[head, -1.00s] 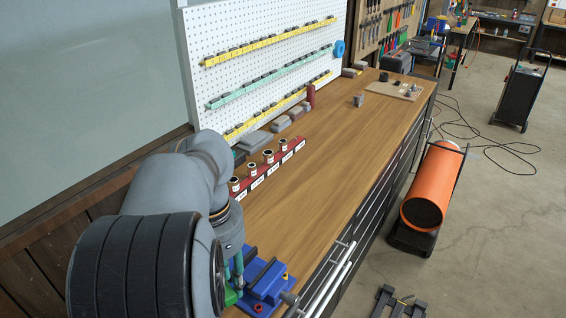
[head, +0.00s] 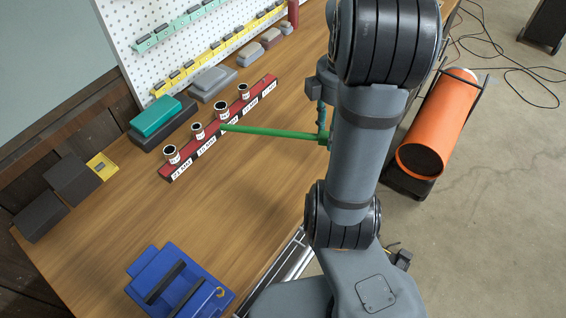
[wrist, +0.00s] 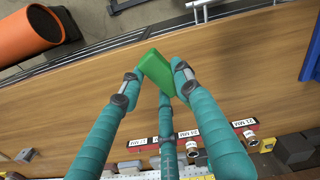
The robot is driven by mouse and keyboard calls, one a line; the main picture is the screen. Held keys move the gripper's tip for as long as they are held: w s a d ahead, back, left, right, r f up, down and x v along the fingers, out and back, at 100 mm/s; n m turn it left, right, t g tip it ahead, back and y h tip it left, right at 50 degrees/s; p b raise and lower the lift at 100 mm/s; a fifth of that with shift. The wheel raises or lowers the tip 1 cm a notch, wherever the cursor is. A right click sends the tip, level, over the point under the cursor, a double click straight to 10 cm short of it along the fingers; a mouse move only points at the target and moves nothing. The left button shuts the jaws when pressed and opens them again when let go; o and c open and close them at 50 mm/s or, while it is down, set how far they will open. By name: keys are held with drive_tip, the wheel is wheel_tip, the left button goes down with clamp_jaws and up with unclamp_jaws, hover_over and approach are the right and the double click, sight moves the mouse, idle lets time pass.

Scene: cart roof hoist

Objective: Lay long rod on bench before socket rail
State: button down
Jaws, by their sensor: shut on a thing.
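The long green rod (head: 270,131) is held at its right end by my gripper (head: 322,138) near the front edge of the bench. It lies nearly level across the picture, and its left end overlaps the socket rail (head: 162,174) from this angle; I cannot tell whether it touches rail or bench. In the wrist view the rod (wrist: 157,70) shows foreshortened between the teal fingers of my gripper (wrist: 156,80). The red socket rail (wrist: 150,146) has several sockets and white size labels. My gripper partly hides behind my arm in the head view.
A blue vise (head: 165,285) stands at the bench's near end. A teal box (head: 157,117), grey blocks (head: 212,82) and dark blocks (head: 72,178) line the back below the pegboard (head: 150,20). Bare wood (head: 225,195) lies before the rail. An orange heater (head: 440,120) stands on the floor.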

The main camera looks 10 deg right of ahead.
wheel_tip(320, 180, down, 2)
drive_tip(key=w+d+n, duration=0.1)
drive_tip(key=w+n, duration=0.1)
drive_tip(key=n, duration=0.6)
drive_tip(key=n+p, duration=0.4)
drive_tip(key=n, duration=0.1)
hover_over(300, 141)
wheel_tip(300, 141, down, 8)
drive_tip(key=shift+f, duration=0.1)
drive_tip(key=shift+w+f+p, duration=0.2)
drive_tip(key=shift+f+p, duration=0.4)
drive_tip(key=shift+f, duration=1.5)
drive_tip(key=shift+s, duration=0.1)
drive_tip(key=shift+f, duration=0.15)
drive_tip(key=c, duration=1.3)
unclamp_jaws()
drive_tip(key=shift+o, duration=0.2)
